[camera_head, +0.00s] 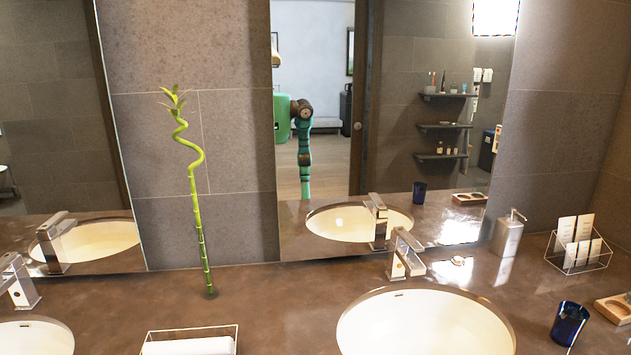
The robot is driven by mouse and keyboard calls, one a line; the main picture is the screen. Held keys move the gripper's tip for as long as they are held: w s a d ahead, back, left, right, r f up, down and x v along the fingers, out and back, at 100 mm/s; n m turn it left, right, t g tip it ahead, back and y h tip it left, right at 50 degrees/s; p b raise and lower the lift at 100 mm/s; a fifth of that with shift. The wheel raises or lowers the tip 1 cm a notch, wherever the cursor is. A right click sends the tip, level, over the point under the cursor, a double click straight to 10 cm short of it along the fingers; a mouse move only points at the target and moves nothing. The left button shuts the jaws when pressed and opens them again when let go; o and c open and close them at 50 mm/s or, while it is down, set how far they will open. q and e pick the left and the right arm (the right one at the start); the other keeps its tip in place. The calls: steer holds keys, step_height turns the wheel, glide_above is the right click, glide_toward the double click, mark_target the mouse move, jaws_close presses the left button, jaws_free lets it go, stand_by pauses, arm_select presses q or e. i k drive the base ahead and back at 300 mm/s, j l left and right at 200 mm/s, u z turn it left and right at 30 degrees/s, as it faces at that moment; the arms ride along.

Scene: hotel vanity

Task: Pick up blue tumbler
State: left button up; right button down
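The blue tumbler (568,324) is dark blue and glassy. It stands upright on the brown vanity counter at the lower right, to the right of the right-hand sink. Its open rim faces up, and its reflection shows in the mirror. Neither of my grippers is directly in view. The mirror (400,120) reflects a green body and a teal arm that look like mine, but no gripper can be made out there.
The white sink (425,325) with a metal faucet (405,255) is left of the tumbler. A wooden tray (615,306) is close on its right. A wire card holder (578,262) and soap dispenser (508,236) stand behind. A bamboo stem (203,240) rises at left.

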mark_target(571, 318)
steer(key=z, duration=1.5)
steer(key=k+z, duration=0.15)
steer(key=j, duration=0.05)
